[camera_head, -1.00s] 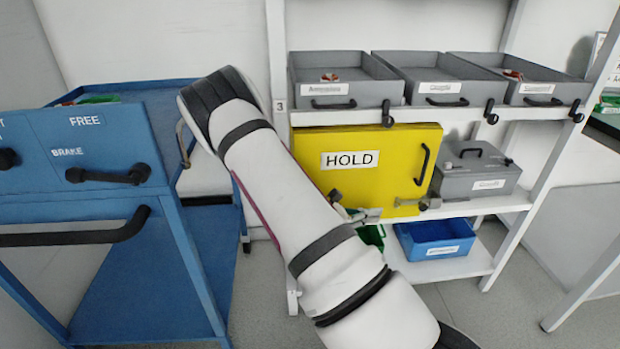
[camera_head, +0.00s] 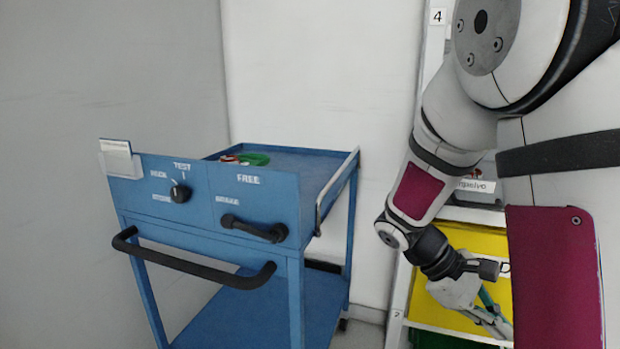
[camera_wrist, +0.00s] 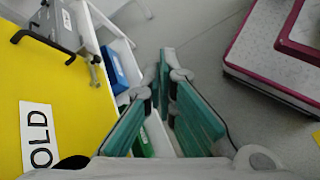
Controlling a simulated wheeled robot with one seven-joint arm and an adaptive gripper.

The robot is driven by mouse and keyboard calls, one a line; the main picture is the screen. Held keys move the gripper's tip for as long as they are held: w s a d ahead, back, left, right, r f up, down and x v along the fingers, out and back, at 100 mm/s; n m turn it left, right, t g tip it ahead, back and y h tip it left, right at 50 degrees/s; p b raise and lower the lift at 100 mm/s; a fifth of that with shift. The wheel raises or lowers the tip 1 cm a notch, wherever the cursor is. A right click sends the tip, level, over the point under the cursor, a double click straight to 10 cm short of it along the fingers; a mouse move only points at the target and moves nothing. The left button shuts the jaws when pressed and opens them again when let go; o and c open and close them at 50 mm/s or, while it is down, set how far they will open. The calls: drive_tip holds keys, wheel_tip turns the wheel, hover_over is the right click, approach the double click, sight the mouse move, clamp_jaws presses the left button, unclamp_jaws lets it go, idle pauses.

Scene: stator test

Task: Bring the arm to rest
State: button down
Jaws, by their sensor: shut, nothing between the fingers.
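My arm comes down the right side of the head view, bent, with its wrist low. My gripper (camera_head: 490,318) hangs below the wrist in front of the yellow HOLD box (camera_head: 480,241); the arm hides much of that box. In the wrist view my gripper (camera_wrist: 168,78) shows two green-padded fingers, shut with nothing held. The yellow box (camera_wrist: 45,85) fills the left of that view, beside the fingers. I cannot tell whether they touch it.
A blue cart (camera_head: 255,205) with a dial, a black handle and a push bar stands at the left. In the wrist view a grey box (camera_wrist: 55,25) and a blue bin (camera_wrist: 114,68) sit on the shelf. Open floor (camera_wrist: 195,35) lies beyond the fingers.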

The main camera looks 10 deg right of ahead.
drive_tip(key=s+a+r+m+t+y, duration=0.3)
drive_tip(key=s+a+r+y, duration=0.1)
drive_tip(key=s+a, duration=0.5)
drive_tip(key=s+a+r+m+t+y, duration=0.2)
drive_tip(key=s+a+r+t+y, duration=0.4)
drive_tip(key=a, duration=0.6)
wheel_tip(320, 180, up, 28)
drive_tip(key=s+d+t+h+p, duration=0.1)
drive_tip(key=h+p, duration=0.1)
drive_tip(key=p, duration=2.6)
drive_tip(key=shift+s+r, duration=0.15)
